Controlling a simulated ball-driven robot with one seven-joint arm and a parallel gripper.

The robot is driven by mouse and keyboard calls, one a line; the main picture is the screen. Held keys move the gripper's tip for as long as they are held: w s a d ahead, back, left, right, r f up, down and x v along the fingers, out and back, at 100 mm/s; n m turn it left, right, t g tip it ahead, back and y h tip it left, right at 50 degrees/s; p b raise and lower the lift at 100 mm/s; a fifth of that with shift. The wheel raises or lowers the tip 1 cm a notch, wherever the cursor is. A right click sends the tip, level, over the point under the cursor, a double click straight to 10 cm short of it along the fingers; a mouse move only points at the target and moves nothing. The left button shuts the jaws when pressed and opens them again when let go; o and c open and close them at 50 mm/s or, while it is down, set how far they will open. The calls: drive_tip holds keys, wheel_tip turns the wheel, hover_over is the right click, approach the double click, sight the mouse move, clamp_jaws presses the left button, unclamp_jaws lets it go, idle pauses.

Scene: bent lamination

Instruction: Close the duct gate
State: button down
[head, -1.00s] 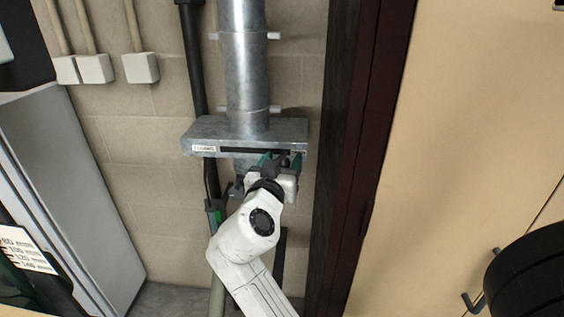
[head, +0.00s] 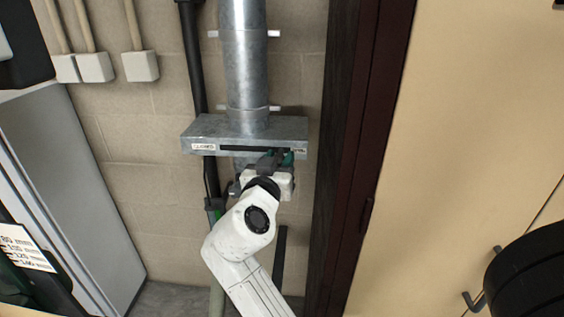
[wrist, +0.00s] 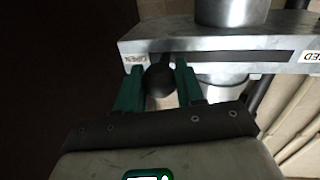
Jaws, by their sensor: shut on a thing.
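The duct gate is a flat grey metal housing (head: 218,128) across a round duct, with a dark horizontal slot in its front. A label reading CLOSED (head: 204,147) is at the slot's left end in the head view. In the wrist view the order is reversed: an OPEN label (wrist: 134,58) is at the left and the CLOSED label (wrist: 309,57) at the right. A black round knob (wrist: 159,82) sits at the slot's OPEN end. My gripper (head: 278,156) has its green fingers on either side of the knob and is shut on it. In the head view my gripper hides the knob.
The round metal duct (head: 246,65) rises above the housing, with a black pipe (head: 196,70) to its left. A dark door frame (head: 365,130) stands close at the right. A grey cabinet (head: 75,170) is at the left. The slot's middle looks clear.

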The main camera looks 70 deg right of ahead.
drive_tip(key=w+a+b, duration=0.1)
drive_tip(key=w+b, duration=0.1)
drive_tip(key=w, duration=0.1)
drive_tip(key=w+a+b, duration=0.1)
drive_tip(key=w+b, duration=0.1)
drive_tip(key=w, duration=0.2)
drive_tip(key=w+a+b, duration=0.2)
drive_tip(key=w, duration=0.2)
drive_tip(key=shift+w+f+b, duration=0.2)
drive_tip(key=shift+b, duration=0.15)
drive_tip(key=shift+w+a+r, duration=0.1)
drive_tip(key=shift+w+r, duration=0.1)
drive_tip(key=shift+w, duration=0.1)
drive_tip(key=c, duration=0.7)
unclamp_jaws()
drive_tip(key=shift+c, duration=0.2)
drive_tip(key=shift+a, duration=0.1)
drive_tip(key=s+a+b, duration=0.1)
drive_tip(key=a, duration=0.9)
drive_tip(key=shift+s+a, duration=0.25)
drive_tip(key=shift+s, duration=0.15)
